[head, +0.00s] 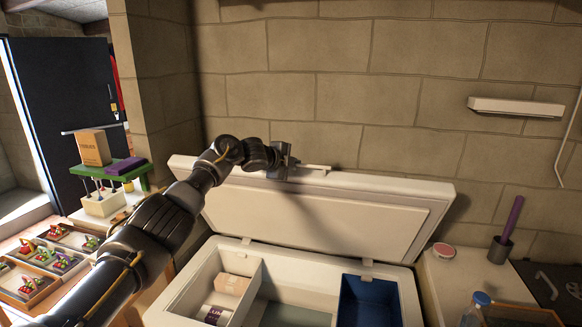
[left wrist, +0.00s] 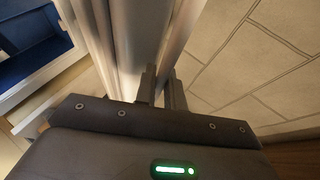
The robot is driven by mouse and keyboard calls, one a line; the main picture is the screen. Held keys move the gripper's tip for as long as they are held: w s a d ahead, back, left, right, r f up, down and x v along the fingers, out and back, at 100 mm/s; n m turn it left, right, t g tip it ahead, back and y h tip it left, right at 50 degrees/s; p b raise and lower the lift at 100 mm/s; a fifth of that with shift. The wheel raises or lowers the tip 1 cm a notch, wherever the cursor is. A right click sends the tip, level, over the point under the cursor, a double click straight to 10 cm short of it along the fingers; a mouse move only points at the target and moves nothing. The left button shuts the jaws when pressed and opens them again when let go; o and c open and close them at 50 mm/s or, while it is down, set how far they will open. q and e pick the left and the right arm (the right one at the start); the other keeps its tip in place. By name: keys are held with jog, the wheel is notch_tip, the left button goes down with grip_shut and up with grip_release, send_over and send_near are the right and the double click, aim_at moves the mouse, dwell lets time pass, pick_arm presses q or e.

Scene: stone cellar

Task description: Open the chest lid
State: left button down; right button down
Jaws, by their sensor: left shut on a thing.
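The white chest (head: 393,287) stands open below the stone wall. Its lid (head: 340,215) is raised steeply and leans back toward the wall, its inner panel facing me. My left gripper (head: 285,163) is at the lid's upper edge, shut on the pale handle (head: 316,168) there. In the left wrist view the two fingers (left wrist: 162,88) are close together against the long pale edge of the lid (left wrist: 135,40). The exact grip is partly hidden by the fingers. My right gripper is out of view.
Inside the chest are a white basket (head: 195,283) with packages and a blue bin (head: 365,300). A counter with a round tin (head: 443,250) and a purple-handled tool (head: 507,230) stands right. Produce trays (head: 50,262) and a green stand (head: 92,172) are left.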

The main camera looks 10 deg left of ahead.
pick_arm(q)
jog(key=shift+s+d+f, duration=0.1)
jog(key=shift+d+f, duration=0.05)
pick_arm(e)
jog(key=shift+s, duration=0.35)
pick_arm(q)
jog(key=c, duration=1.5)
grip_release()
jog(key=shift+d, duration=0.1)
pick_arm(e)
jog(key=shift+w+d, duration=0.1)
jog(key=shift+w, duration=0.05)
pick_arm(q)
jog(key=shift+s+a, duration=0.1)
jog(key=shift+a, duration=0.1)
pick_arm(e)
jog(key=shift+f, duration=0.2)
